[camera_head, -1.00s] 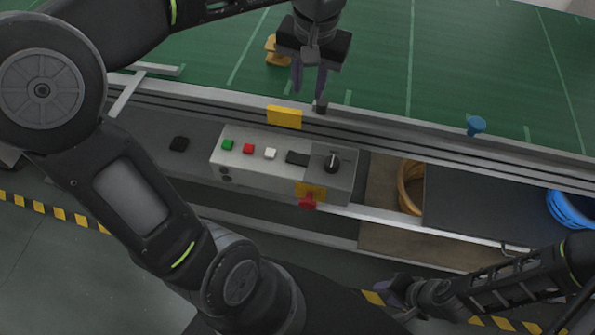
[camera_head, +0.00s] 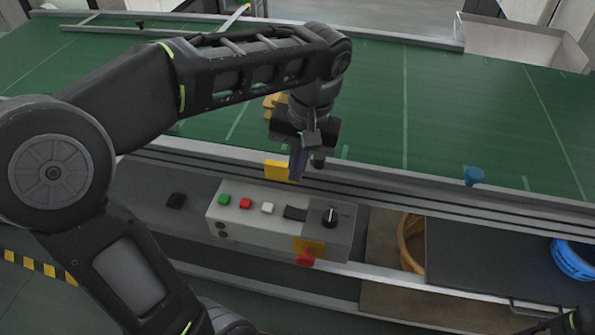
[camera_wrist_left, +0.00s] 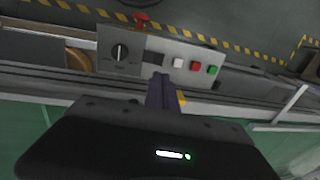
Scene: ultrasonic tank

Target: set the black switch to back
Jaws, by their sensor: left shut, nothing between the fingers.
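The black switch (camera_head: 330,217) is a round knob with a white pointer line on the right end of the grey control box. In the left wrist view the black switch (camera_wrist_left: 119,52) shows whole at upper left, its pointer line nearly upright in the picture; its lettering is too small to read. My left gripper (camera_head: 298,178) is shut and empty, fingers pointing down, above the conveyor's front rail and behind the box. It is apart from the switch. Its fingertips (camera_wrist_left: 164,82) also show in the left wrist view.
The control box (camera_head: 237,229) also carries green, red and white buttons, a dark rectangle and a red knob (camera_head: 305,258) on its front. A yellow plate (camera_head: 277,171) and a blue knob (camera_head: 474,176) are along the rail. A blue basket (camera_head: 570,262) stands at right.

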